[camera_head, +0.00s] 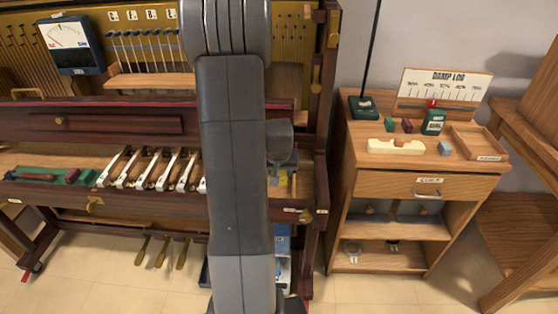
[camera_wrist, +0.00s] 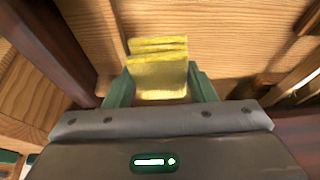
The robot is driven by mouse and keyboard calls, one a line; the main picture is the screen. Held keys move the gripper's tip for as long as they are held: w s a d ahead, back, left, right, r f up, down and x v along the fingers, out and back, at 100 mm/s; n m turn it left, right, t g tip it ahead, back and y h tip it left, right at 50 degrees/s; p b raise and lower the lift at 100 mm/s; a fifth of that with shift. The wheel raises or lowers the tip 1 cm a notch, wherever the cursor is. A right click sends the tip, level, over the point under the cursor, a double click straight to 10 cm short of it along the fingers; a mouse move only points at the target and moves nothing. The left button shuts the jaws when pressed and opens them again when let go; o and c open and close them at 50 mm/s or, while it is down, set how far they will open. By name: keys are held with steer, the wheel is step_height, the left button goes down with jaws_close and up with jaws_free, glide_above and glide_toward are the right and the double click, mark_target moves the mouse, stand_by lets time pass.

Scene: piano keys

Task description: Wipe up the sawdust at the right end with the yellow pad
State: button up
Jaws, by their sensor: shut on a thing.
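The yellow pad (camera_wrist: 158,72) is between the two green fingers of my gripper (camera_wrist: 162,88) in the wrist view. The gripper is shut on it, and the pad's ridged far end points at a wooden surface (camera_wrist: 225,45). I cannot tell whether the pad touches that wood. In the head view my arm hides most of the gripper. A small yellow patch (camera_head: 284,180) shows just right of the arm at the right end of the piano's key bed (camera_head: 307,184). I cannot make out any sawdust in either view.
White keys (camera_head: 150,170) stand left of my arm, with a green tray (camera_head: 50,174) farther left. A dark post (camera_wrist: 45,35) is close on the left in the wrist view. A wooden cabinet (camera_head: 425,187) with small items on top stands to the right.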

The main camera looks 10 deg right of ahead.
steer(key=shift+r+p, duration=0.75)
steer(key=shift+r, duration=0.65)
